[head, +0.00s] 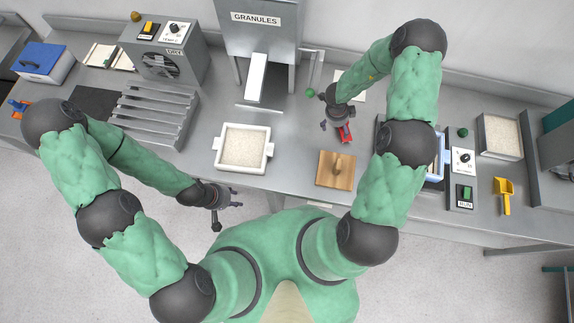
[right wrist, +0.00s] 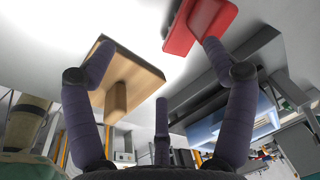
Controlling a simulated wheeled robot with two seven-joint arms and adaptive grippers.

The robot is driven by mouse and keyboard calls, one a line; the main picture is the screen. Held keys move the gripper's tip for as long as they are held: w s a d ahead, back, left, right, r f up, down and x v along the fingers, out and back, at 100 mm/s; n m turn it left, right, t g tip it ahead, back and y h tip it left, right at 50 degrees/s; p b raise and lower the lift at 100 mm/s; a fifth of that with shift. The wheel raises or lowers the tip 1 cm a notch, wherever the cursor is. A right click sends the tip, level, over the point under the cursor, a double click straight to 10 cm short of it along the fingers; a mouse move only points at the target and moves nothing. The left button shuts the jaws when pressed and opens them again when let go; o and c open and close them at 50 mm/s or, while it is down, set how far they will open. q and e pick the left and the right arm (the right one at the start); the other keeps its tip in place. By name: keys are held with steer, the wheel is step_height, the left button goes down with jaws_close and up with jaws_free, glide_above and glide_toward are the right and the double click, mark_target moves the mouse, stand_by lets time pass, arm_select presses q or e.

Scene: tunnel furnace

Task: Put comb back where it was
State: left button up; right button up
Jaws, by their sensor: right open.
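A red flat piece with a short handle (head: 345,133), which may be the comb, lies on the steel bench below my right gripper (head: 335,119); I cannot make out any teeth. In the right wrist view the red piece (right wrist: 207,18) is beside the right-hand fingertip, and I cannot tell whether they touch. My right gripper (right wrist: 157,52) is open, with nothing between its fingers. My left gripper (head: 230,203) hangs in front of the bench edge, away from the red piece. Its fingers are too small to read.
A wooden board with a handle (head: 331,181) lies close to the red piece. A white tray of granules (head: 243,171) stands left of it. A blue-rimmed container (head: 440,159) is partly hidden by my right arm. The granules dispenser (head: 262,40) stands behind.

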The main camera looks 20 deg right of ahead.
steer(key=s+a+n+y, duration=0.3)
steer(key=s+a+n, duration=0.5)
steer(key=a+n, duration=0.4)
steer(key=s+a+n+y, duration=0.3)
steer(key=s+a+n, duration=0.5)
steer(key=a+n, duration=0.4)
steer(key=shift+a, duration=0.65)
steer(key=shift+s, duration=0.15)
